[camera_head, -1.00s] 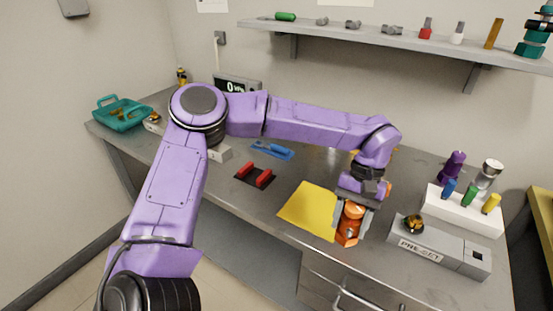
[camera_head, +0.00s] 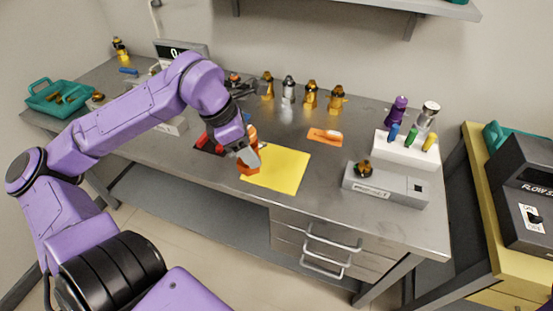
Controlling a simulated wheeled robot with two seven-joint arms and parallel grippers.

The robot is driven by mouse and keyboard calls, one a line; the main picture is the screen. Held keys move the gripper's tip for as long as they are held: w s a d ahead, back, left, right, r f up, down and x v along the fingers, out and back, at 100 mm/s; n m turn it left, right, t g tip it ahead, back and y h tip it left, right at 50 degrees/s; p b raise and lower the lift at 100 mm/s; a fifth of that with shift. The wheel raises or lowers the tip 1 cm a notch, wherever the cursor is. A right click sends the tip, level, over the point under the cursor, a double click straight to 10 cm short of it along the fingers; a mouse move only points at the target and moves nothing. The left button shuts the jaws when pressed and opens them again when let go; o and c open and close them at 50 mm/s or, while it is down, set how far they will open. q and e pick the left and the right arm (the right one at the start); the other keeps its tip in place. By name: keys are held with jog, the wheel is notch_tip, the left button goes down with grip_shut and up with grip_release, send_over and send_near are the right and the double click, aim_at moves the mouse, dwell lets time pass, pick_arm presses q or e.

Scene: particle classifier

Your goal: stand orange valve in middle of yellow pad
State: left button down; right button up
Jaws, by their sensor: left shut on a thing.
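The yellow pad (camera_head: 282,172) lies flat on the grey bench near its front edge, with nothing standing on its visible middle. My left gripper (camera_head: 246,155) is shut on the orange valve (camera_head: 249,170), at the pad's left side. The valve's orange lower end shows below the fingers, and a bit of orange shows behind them. The fingers hide much of the valve. I cannot tell whether its lower end touches the pad or bench or hangs above. My right gripper is not in view.
A red holder (camera_head: 203,140) lies left of the gripper. Several brass and grey valves (camera_head: 310,95) stand at the back. An orange mat (camera_head: 325,136) lies behind the pad. A grey labelled block (camera_head: 385,186) and a white rack (camera_head: 407,147) stand right. A teal basket (camera_head: 60,97) is far left.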

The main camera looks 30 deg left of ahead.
pick_arm(q)
jog(key=w+f, duration=0.3)
jog(key=w, duration=0.1)
jog(key=w+a+f+p, duration=0.1)
jog(key=w+f, duration=0.2)
jog(key=w, duration=0.1)
jog(key=w+f, duration=0.3)
jog(key=w, duration=0.2)
jog(key=shift+a+f, duration=0.2)
jog(key=shift+f, duration=0.05)
notch_tip(320, 180, down, 2)
jog(key=shift+f+p, duration=0.25)
jog(key=shift+p, duration=0.45)
jog(key=shift+f, duration=0.25)
jog(key=shift+c, duration=1.9)
grip_release()
jog(key=shift+s+f, duration=0.1)
jog(key=shift+f, duration=0.05)
